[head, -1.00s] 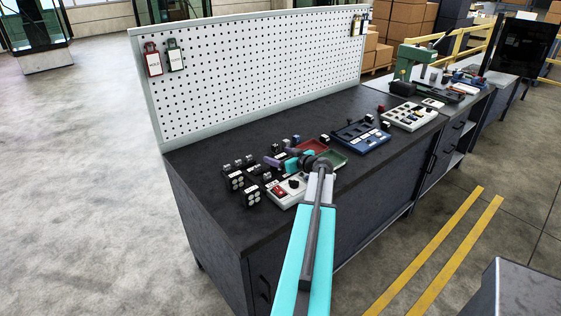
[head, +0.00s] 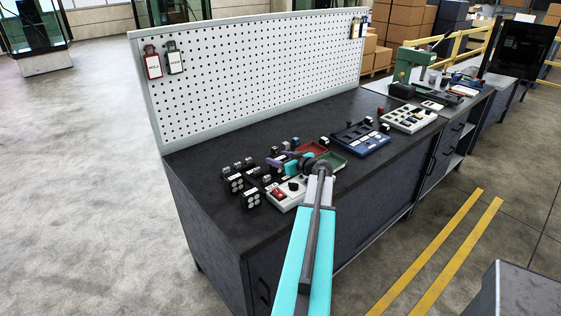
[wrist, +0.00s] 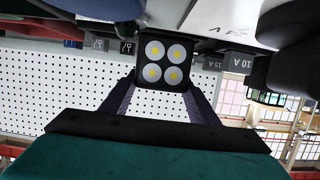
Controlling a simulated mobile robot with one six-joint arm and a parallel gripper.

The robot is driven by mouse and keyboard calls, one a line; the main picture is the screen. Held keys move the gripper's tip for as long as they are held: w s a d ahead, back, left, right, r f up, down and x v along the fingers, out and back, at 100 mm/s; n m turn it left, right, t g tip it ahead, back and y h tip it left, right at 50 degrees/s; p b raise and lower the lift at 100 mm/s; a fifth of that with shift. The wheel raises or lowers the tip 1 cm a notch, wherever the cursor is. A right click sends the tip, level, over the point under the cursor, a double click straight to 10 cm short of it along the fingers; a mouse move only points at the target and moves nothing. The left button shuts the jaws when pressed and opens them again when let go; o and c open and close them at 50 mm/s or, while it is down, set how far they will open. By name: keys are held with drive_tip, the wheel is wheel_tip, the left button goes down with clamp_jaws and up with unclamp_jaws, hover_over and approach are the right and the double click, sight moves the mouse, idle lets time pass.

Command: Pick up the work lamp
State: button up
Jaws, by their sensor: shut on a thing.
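A work lamp (wrist: 164,63), a small black square block with four round yellow-centred LEDs, sits between my gripper's two fingers in the wrist view. My gripper (wrist: 163,92) is shut on it. In the head view my gripper (head: 274,161) shows small and purple above the bench, left of the red tray. I cannot clearly pick out the held lamp there. Similar black lamps with round lights (head: 234,183) stand on the left part of the bench.
A grey panel with a red switch (head: 284,192) lies close by on the bench (head: 205,215). Red (head: 313,149) and green (head: 341,163) trays and a blue tray (head: 361,138) lie to the right. A white pegboard (head: 250,75) stands behind. The bench's left end is clear.

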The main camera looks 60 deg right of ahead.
sight(279, 157)
drive_tip(key=shift+r, duration=0.15)
drive_tip(key=shift+r+b, duration=1.6)
drive_tip(key=shift+r, duration=3.3)
